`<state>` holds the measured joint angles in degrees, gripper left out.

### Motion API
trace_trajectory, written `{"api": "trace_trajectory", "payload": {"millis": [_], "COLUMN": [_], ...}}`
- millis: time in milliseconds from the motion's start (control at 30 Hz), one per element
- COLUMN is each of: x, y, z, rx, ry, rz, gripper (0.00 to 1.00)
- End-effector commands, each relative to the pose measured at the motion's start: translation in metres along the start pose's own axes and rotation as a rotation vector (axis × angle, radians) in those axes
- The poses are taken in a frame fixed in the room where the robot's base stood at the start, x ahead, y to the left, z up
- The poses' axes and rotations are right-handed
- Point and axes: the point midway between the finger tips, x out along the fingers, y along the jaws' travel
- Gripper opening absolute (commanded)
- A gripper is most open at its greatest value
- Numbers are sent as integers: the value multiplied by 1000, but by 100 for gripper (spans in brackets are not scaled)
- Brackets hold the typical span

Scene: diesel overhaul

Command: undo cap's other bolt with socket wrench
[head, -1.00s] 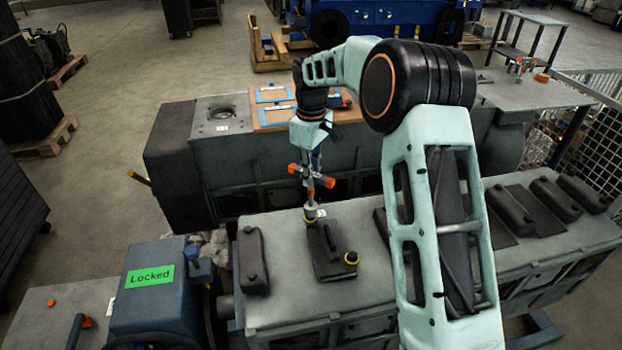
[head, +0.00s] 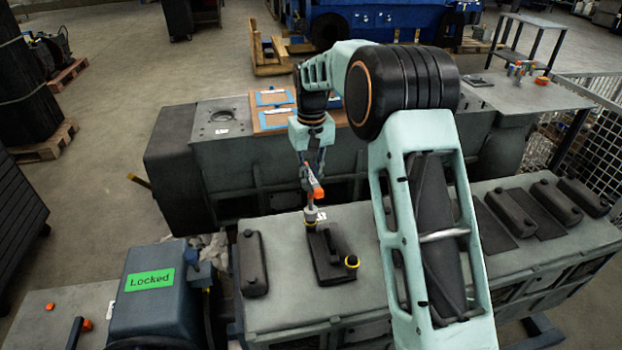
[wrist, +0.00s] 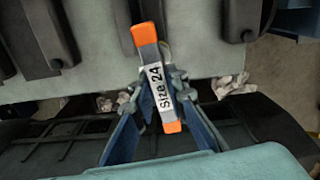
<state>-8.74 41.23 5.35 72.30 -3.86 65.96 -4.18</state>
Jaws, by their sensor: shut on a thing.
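The socket wrench (head: 314,190) has a handle with orange ends and stands over the cap. Its socket end (head: 310,213) is at the far bolt position of the dark cap (head: 328,255), hiding that bolt. The cap's near bolt (head: 351,262) shows a yellow ring. My gripper (head: 312,172) is above the engine top, shut on the wrench. In the wrist view, the wrench handle (wrist: 154,75) reads "Size 24" and lies between the two fingers of my gripper (wrist: 160,100). The wrist view hides the socket and bolt behind the handle.
Another dark cap (head: 252,262) sits to the left on the grey engine top (head: 285,300), and several more (head: 555,200) lie to the right. A blue-grey box labelled "Locked" (head: 185,258) stands at front left. A second grey engine block (head: 225,165) stands behind.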

Motion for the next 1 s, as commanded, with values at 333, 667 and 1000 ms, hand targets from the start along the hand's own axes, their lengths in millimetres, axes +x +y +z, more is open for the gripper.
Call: {"api": "trace_trajectory", "payload": {"millis": [333,667,1000], "x": [-1,-1,-1], "y": [0,-1,-2], "z": [-1,-1,-1], "rx": [258,505,759], "ry": [2,2,2], "rz": [1,0,0], "gripper": [0,0,0]}}
